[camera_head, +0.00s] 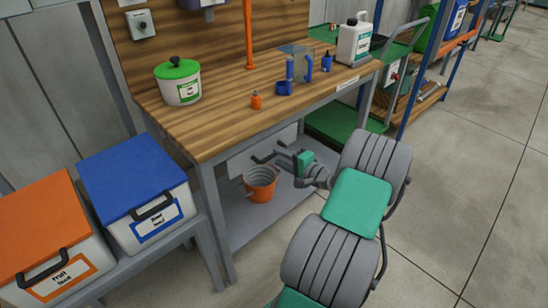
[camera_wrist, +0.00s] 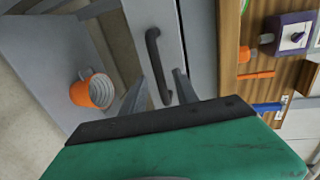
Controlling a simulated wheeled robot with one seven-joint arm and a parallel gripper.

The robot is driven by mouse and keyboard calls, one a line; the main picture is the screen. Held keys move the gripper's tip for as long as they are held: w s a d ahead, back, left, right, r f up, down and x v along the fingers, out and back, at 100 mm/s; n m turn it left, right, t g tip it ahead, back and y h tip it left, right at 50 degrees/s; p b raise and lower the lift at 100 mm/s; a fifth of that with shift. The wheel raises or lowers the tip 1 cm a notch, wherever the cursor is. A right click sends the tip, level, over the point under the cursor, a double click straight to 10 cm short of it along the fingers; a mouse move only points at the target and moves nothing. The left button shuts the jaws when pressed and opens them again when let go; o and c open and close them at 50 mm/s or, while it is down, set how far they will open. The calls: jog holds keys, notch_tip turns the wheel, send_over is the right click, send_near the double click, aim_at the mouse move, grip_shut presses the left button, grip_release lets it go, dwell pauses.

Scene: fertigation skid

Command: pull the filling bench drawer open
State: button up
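The filling bench (camera_head: 225,122) has a wooden top and a grey frame. Its pale grey drawer front (camera_head: 240,163) sits under the top, partly hidden by my gripper (camera_head: 284,153). In the wrist view the drawer front (camera_wrist: 197,45) carries a dark bar handle (camera_wrist: 152,48). My gripper (camera_wrist: 161,76) is open, with one finger on each side of the handle's nearer part. I cannot tell whether either finger touches it. The drawer looks closed, but its edges are partly hidden.
An orange bucket (camera_head: 260,184) stands on the lower shelf (camera_head: 235,222). A green-lidded pot (camera_head: 180,84), a white canister (camera_head: 354,42) and small bottles stand on the bench top. Blue-lidded (camera_head: 128,172) and orange-lidded (camera_head: 40,220) bins stand at left. Floor at right is clear.

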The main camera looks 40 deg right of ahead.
aim_at(276, 155)
jog(key=x, duration=0.3)
jog(key=shift+w+f, duration=0.1)
jog(key=shift+w, duration=0.25)
jog(key=shift+c, duration=0.3)
grip_shut()
dwell(0.8)
